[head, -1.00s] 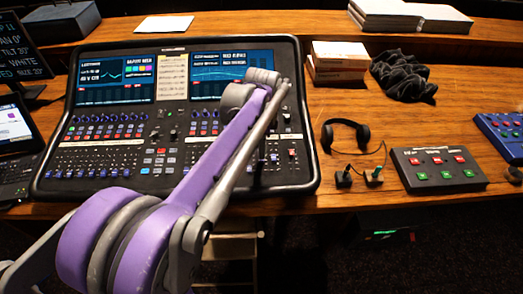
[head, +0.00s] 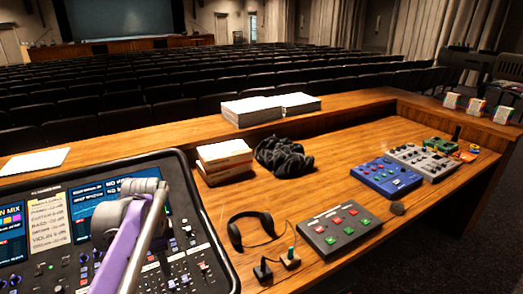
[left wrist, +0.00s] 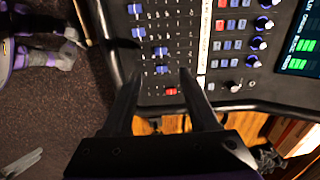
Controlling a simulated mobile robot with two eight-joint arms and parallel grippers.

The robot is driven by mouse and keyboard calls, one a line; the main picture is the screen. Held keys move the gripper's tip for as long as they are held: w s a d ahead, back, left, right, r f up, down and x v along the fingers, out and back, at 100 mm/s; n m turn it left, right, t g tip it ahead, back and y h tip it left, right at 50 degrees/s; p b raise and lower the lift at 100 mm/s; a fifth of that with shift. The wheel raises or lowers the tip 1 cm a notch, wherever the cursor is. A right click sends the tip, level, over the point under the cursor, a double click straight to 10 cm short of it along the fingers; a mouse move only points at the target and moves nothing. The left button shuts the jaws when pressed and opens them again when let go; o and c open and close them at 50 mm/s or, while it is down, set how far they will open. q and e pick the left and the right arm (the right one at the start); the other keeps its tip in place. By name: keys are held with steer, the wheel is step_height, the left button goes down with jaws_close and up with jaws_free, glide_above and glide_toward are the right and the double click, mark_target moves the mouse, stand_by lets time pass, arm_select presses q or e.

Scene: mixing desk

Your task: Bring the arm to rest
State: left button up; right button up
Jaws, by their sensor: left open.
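My left arm, purple and grey, rises over the mixing desk (head: 58,226) at the lower left of the head view. Its gripper fingers are hidden there behind the arm. In the left wrist view my left gripper (left wrist: 158,80) is open, two dark fingers apart with nothing between them. The fingers lie in front of the mixing desk's fader panel (left wrist: 182,45) and its front edge. I cannot tell how far they are from the panel. My right gripper is in neither view.
On the wooden counter are headphones (head: 235,232), a grey button box (head: 338,229), a blue box (head: 386,176), a grey mixer (head: 422,160), a dark cloth heap (head: 282,157) and stacked boxes (head: 224,158). Paper stacks (head: 270,108) lie on the raised ledge.

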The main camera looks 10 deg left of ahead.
arm_select(q)
steer(key=s+d+f+n+t, duration=0.4)
steer(key=s+d+f+n, duration=0.5)
steer(key=s+d+f, duration=0.3)
steer(key=s+d, duration=0.3)
steer(key=d, duration=0.1)
steer(key=shift+s+f+n+h, duration=0.2)
steer(key=shift+n+h, duration=0.2)
steer(key=shift+a, duration=0.1)
steer(key=shift+c, duration=0.8)
steer(key=shift+a, duration=0.1)
